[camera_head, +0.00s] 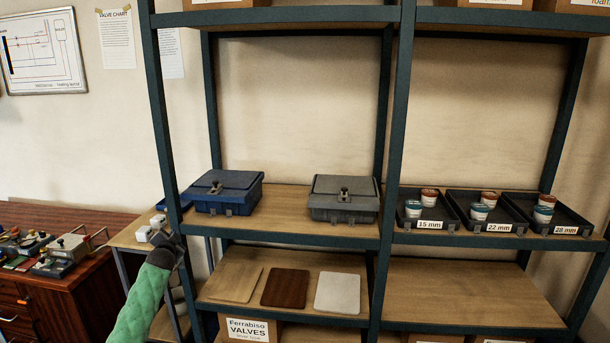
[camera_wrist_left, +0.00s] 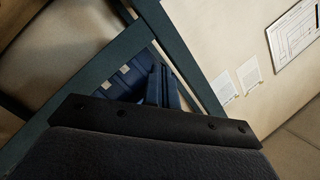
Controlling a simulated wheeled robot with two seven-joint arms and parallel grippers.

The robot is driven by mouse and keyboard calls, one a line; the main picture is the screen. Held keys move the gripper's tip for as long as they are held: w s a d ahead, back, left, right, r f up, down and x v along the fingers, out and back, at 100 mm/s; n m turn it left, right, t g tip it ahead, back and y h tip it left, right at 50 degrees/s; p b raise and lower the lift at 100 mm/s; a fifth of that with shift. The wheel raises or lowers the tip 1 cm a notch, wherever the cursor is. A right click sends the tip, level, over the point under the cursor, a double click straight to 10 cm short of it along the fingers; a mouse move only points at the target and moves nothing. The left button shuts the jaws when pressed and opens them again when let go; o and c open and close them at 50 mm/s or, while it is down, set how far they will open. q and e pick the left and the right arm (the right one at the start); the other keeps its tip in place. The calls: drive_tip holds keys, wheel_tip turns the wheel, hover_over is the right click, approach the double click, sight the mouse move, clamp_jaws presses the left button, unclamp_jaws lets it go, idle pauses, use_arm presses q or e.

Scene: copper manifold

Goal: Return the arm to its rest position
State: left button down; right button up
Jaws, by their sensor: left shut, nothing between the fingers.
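My left arm in its green sleeve (camera_head: 140,308) comes up from the bottom left of the head view. My left gripper (camera_head: 165,238) is dark and sits by the shelf's left front post, near small white items on a side table. In the left wrist view its fingers (camera_wrist_left: 162,86) are together, with nothing seen between them. Behind them are a blue slatted surface and the dark post. My right arm and gripper are not in view.
The shelf post (camera_head: 162,110) stands close to my left gripper. A blue case (camera_head: 225,192) and a grey case (camera_head: 343,199) sit on the middle shelf. Trays of small tubs (camera_head: 428,212) stand to the right. A wooden cabinet (camera_head: 70,290) with fittings is at the left.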

use_arm(q)
drive_tip(key=s+a+f+n+g, duration=0.2)
drive_tip(key=s+f+n+g, duration=0.6)
drive_tip(key=s+f+g, duration=0.7)
drive_tip(key=s+d+f+m+t+h+b, duration=0.1)
drive_tip(key=s+d+f, duration=0.7)
drive_tip(key=s+d, duration=0.3)
drive_tip(key=s+d+f+m+h+b, duration=0.1)
drive_tip(key=s+d+f, duration=0.8)
drive_tip(key=s, duration=0.3)
drive_tip(key=s+d+r+h, duration=0.1)
drive_tip(key=s+d, duration=0.4)
drive_tip(key=s, duration=0.6)
drive_tip(key=s+d+r+h+b, duration=0.1)
drive_tip(key=s+d, duration=0.4)
drive_tip(key=s, duration=0.7)
drive_tip(key=s+d+r+h, duration=0.1)
drive_tip(key=s+d, duration=0.4)
drive_tip(key=s, duration=0.6)
drive_tip(key=shift+s+r+m, duration=0.4)
drive_tip(key=shift+r, duration=0.35)
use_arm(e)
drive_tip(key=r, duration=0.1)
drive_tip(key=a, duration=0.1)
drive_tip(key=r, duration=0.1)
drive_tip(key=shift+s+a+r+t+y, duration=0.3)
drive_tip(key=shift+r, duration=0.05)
